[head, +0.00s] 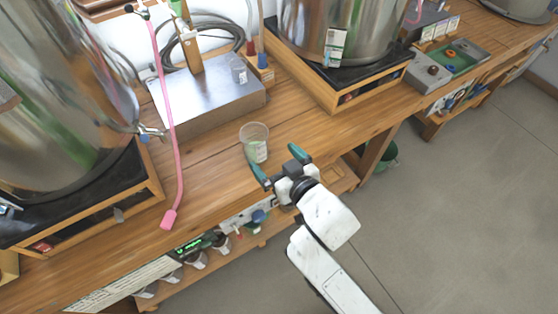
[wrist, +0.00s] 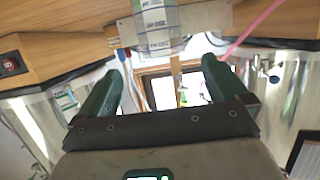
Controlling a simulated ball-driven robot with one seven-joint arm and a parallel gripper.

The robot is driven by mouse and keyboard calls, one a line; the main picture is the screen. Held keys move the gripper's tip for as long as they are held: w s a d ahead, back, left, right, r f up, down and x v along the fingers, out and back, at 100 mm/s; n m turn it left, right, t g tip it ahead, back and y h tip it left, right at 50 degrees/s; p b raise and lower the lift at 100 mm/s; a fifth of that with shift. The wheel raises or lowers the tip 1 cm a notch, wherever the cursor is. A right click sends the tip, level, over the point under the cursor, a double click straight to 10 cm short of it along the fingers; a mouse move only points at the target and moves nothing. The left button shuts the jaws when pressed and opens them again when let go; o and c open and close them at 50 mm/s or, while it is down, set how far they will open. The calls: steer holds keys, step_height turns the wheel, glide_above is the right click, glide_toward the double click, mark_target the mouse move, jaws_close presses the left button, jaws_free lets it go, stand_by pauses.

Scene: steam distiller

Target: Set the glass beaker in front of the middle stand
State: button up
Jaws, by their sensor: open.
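The glass beaker (head: 254,142), clear with a pale label, stands upright on the wooden bench near its front edge. My gripper (head: 274,160) is open at that edge, its green fingers just in front and to the right of the beaker. In the wrist view the beaker (wrist: 157,25) appears beyond the fingertips (wrist: 163,58), roughly centred between them; I see no grip on it. A wood-framed stand with a black top (head: 335,98) carries a steel vessel to the right. It appears to be the middle stand. Bare bench lies in front of it.
A metal box (head: 205,103) behind the beaker carries a small glass (head: 238,70). A pink hose (head: 165,90) hangs at left beside another steel vessel on a stand (head: 85,225). A grey-green tray (head: 455,60) lies right. A lower shelf with knobs runs below the bench.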

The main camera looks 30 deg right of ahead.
steer(key=s+d+f+m+g+h, duration=0.1)
steer(key=s+d+f+g, duration=0.25)
steer(key=s, duration=0.25)
steer(key=s+d+f+g, duration=0.3)
steer(key=s+f+g, duration=0.1)
steer(key=s+f, duration=0.15)
steer(key=s+g, duration=0.6)
steer(key=s, duration=0.7)
steer(key=shift+d+f+n+y, duration=0.3)
steer(key=shift+d+y, duration=0.1)
